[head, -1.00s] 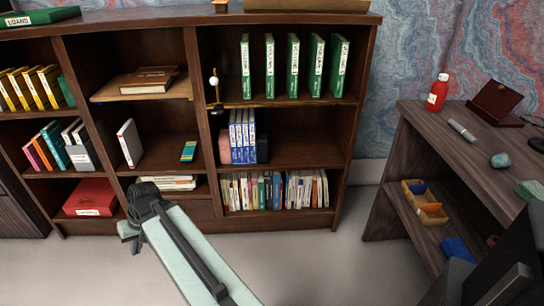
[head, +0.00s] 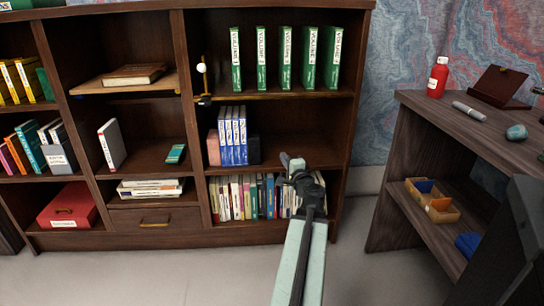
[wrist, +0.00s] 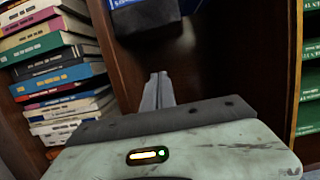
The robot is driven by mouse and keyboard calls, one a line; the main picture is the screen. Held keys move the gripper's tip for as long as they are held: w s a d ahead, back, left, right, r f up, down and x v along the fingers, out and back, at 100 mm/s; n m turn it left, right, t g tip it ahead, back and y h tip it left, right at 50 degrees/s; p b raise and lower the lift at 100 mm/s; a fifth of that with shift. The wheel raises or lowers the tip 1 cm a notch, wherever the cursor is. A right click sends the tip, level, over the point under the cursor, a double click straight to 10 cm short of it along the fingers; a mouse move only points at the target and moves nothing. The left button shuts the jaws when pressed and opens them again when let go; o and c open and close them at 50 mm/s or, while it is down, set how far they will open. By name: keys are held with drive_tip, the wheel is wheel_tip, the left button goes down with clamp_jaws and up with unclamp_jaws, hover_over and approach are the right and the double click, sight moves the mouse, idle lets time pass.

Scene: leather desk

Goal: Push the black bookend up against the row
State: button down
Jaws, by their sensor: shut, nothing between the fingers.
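The black bookend (head: 254,150) stands on the middle shelf at the right end of a short row of blue-and-white books (head: 233,136). Any gap between them is too small to tell. In the wrist view, which is turned sideways, the dark bookend (wrist: 147,18) shows at the top, by the blue book (wrist: 125,2). My gripper (head: 286,160) is shut and empty, to the right of the bookend and apart from it, at the front of the shelf. Its closed fingertips (wrist: 158,80) point toward the shelf's inside in the wrist view.
A pinkish block (head: 213,147) stands at the row's left end. Right of the bookend the middle shelf (head: 315,150) is bare. Several green binders (head: 285,58) stand above, and a packed book row (head: 236,198) stands below. A desk (head: 430,130) is at right.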

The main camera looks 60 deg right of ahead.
sight(254, 147)
drive_tip(key=x, duration=0.9)
drive_tip(key=shift+w, duration=0.15)
drive_tip(key=shift+w+a, duration=0.8)
drive_tip(key=shift+w, duration=0.25)
drive_tip(key=shift+w+a, duration=0.4)
drive_tip(key=shift+w, duration=0.2)
